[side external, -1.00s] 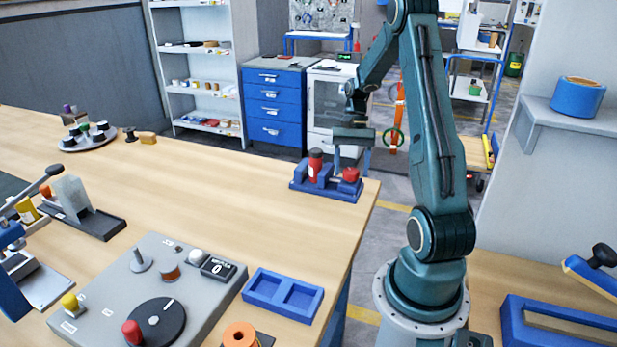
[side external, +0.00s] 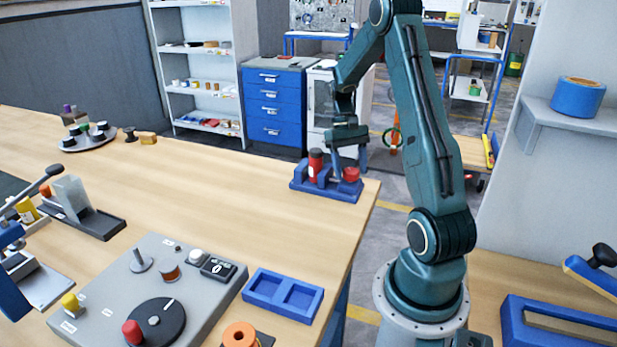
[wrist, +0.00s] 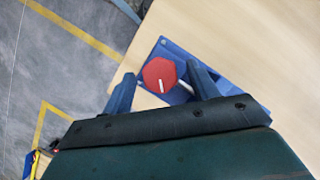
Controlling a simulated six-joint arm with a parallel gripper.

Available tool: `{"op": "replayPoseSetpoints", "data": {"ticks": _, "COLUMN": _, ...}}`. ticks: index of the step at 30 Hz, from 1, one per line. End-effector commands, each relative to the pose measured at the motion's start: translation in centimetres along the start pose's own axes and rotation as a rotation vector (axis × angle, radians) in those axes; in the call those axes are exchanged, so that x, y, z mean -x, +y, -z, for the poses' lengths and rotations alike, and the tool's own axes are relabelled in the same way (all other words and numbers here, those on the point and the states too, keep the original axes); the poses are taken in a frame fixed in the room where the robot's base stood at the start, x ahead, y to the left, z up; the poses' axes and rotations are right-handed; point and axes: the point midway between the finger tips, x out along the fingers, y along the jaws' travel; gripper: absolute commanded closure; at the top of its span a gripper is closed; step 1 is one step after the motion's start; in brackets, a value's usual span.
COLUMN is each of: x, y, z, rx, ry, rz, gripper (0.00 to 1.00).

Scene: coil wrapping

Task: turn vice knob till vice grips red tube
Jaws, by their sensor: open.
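The blue vice (side external: 325,190) sits near the far right corner of the wooden table. The red tube (side external: 316,162) stands upright in it on the left. Whether the jaws touch the tube is too small to tell. The red vice knob (side external: 351,174) is at the vice's right end. In the wrist view the knob (wrist: 160,74) is an octagon with a white line pointing down the picture. My gripper (side external: 350,163) is just above the knob, pointing down and open. In the wrist view its two fingers (wrist: 163,86) lie either side of the knob, apparently apart from it. The tube is hidden there.
A grey panel (side external: 210,305) with a black dial and a blue two-pocket tray (side external: 284,296) lie nearer the camera. A round plate (side external: 88,139) with black-topped items is at far left.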

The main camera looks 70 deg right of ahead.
Motion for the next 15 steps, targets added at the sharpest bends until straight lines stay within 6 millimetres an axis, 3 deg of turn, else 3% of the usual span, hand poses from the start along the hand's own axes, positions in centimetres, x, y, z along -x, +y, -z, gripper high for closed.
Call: {"op": "replayPoseSetpoints", "data": {"ticks": 15, "x": -0.01, "y": -0.22, "z": -0.05, "rx": 0.256, "ry": 0.000, "rz": -0.106, "gripper": 0.41}}
